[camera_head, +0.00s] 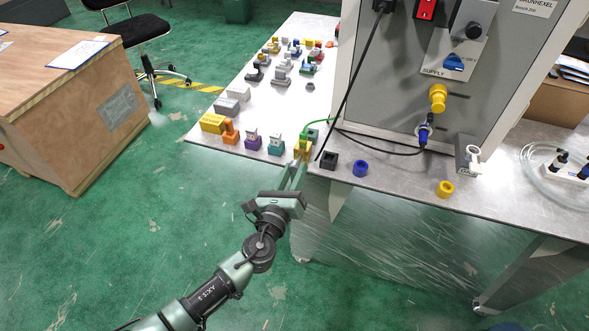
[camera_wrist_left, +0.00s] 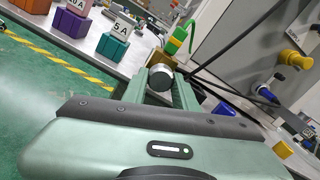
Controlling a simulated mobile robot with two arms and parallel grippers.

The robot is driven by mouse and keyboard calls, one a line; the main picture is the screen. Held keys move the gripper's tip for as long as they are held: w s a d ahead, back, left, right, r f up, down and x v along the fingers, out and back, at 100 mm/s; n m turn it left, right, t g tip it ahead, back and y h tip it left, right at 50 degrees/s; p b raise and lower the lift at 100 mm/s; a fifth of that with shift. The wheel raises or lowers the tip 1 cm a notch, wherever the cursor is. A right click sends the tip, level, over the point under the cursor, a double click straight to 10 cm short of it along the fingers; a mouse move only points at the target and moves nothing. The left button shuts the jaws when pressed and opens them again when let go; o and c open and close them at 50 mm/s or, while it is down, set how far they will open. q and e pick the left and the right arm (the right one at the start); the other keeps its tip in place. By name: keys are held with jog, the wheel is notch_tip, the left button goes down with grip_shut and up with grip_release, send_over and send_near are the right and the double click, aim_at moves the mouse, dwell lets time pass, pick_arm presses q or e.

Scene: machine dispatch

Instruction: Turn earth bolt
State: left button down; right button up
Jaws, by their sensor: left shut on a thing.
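The earth bolt shows in the left wrist view as a grey round head (camera_wrist_left: 161,78) in front of a brass-yellow block (camera_wrist_left: 158,58). In the head view the yellow block (camera_head: 303,148) stands at the table's front edge. My left gripper (camera_head: 300,165) reaches up to it from below. In the wrist view its two fingers (camera_wrist_left: 161,84) are shut on the bolt head, one on each side. A green plug (camera_wrist_left: 176,40) with a green cable sits just behind the block. My right gripper is not in view.
The grey cabinet (camera_head: 412,112) stands behind, with black cables hanging down. Teal (camera_head: 276,148) and purple (camera_head: 253,142) blocks stand left. The floor in front is clear.

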pick_arm(q)
jog(key=m+p, duration=0.1)
jog(key=m, duration=0.2)
jog(key=shift+m, duration=0.4)
jog(key=m+p, duration=0.1)
jog(key=m, duration=0.2)
jog(key=shift+a+m+p, duration=0.1)
jog(key=shift+m+p, duration=0.2)
jog(key=shift+p, duration=0.1)
jog(key=m+p, duration=0.2)
jog(key=m, duration=0.4)
jog(key=shift+a+f, duration=0.1)
jog(key=shift+p, duration=0.3)
jog(key=c, duration=1.1)
grip_release()
jog(key=v, duration=0.7)
jog(key=shift+s+a, duration=0.15)
jog(key=shift+s, duration=0.15)
